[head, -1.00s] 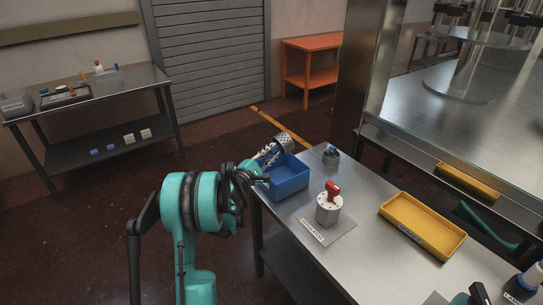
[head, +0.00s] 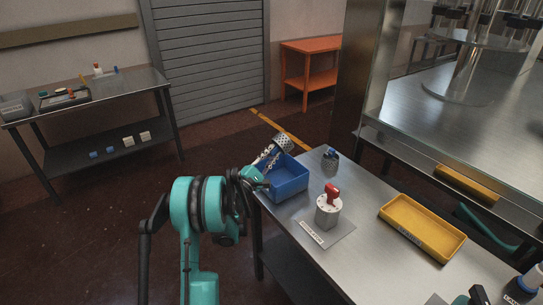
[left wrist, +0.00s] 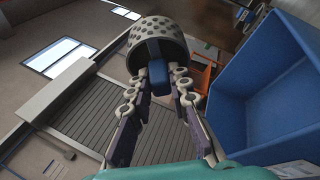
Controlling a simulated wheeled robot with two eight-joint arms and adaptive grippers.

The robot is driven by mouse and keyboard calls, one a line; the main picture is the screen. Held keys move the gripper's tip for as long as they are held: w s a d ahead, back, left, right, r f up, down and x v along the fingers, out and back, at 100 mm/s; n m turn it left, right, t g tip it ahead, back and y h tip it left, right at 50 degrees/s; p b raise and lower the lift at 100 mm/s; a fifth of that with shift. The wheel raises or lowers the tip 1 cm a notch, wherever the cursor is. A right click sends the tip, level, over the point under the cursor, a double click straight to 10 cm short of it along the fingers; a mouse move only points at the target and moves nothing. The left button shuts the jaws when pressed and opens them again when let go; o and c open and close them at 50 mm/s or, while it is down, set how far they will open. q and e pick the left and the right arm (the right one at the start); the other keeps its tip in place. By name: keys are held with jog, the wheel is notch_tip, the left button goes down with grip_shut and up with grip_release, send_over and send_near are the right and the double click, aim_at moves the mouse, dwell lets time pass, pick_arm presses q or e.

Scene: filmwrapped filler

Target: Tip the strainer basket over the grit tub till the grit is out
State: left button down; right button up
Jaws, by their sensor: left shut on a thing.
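My left gripper (head: 270,157) is shut on the blue handle (left wrist: 181,78) of a grey perforated strainer basket (head: 284,143). The left wrist view shows the basket (left wrist: 157,38) beyond the fingertips, tilted, with the blue tub (left wrist: 268,95) at the right. My right gripper is not in view.
A grey cylinder with a red handle (head: 328,212) stands on a labelled plate. A yellow tray (head: 422,245) lies further right. The tub sits at the table's left edge.

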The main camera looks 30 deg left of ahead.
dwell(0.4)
pick_arm(q)
jog(key=shift+f+b, duration=0.3)
jog(key=shift+f, duration=0.25)
jog(key=shift+r, duration=0.1)
jog(key=shift+r, duration=0.55)
jog(key=shift+f, duration=0.1)
jog(key=shift+f, duration=0.55)
jog(key=shift+r, duration=0.15)
jog(key=shift+r+p, duration=0.3)
jog(key=shift+r, duration=0.2)
